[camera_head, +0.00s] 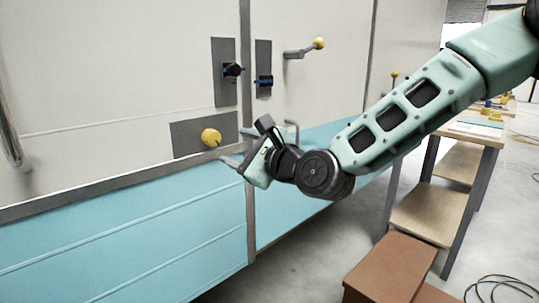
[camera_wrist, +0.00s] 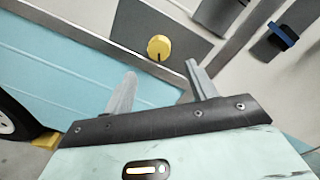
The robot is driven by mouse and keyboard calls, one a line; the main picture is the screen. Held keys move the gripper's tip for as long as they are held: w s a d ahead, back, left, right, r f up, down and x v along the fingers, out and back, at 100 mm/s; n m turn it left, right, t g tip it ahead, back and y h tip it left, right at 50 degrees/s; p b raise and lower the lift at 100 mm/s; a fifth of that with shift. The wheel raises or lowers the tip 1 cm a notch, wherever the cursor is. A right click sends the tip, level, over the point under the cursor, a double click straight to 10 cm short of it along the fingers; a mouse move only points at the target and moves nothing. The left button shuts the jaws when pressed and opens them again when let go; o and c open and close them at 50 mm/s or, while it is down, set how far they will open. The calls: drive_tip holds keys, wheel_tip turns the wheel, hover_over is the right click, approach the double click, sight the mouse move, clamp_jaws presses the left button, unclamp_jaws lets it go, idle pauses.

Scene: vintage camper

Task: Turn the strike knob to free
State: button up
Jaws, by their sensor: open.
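A round yellow knob (camera_head: 211,137) sits on a dark grey plate (camera_head: 187,140) low on the cream camper wall. It also shows in the wrist view (camera_wrist: 159,48), with a small dark mark on its lower face. My gripper (camera_head: 261,142) is open and empty, to the right of the yellow knob in the head view. In the wrist view the knob lies beyond and between the two fingertips (camera_wrist: 160,70), apart from both. I cannot read any label that names the strike knob.
A blue-and-black catch (camera_head: 264,80) and a lever with a yellow ball end (camera_head: 303,48) are right of the door seam. A brown box (camera_head: 390,268) stands on the floor, with a wooden shelf table (camera_head: 440,213) behind it. A metal grab rail (camera_head: 10,140) is far left.

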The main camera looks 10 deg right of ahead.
drive_tip(key=p+v, duration=0.2)
drive_tip(key=v, duration=0.7)
drive_tip(key=shift+s+d, duration=0.15)
drive_tip(key=shift+s, duration=0.05)
drive_tip(key=s+a+f+n+g+h, duration=0.3)
drive_tip(key=s+f+n+g, duration=0.45)
drive_tip(key=f+n, duration=0.45)
drive_tip(key=s+d+f+n+g+h, duration=0.1)
drive_tip(key=s+d+n+g+h, duration=0.25)
drive_tip(key=s+n, duration=0.5)
drive_tip(key=s+d+n+g+h, duration=0.3)
drive_tip(key=s+d+n, duration=0.2)
drive_tip(key=s+n, duration=0.35)
wheel_tip(320, 180, up, 17)
drive_tip(key=p, duration=1.7)
drive_tip(key=shift+s+m, duration=0.4)
drive_tip(key=shift+s, duration=0.05)
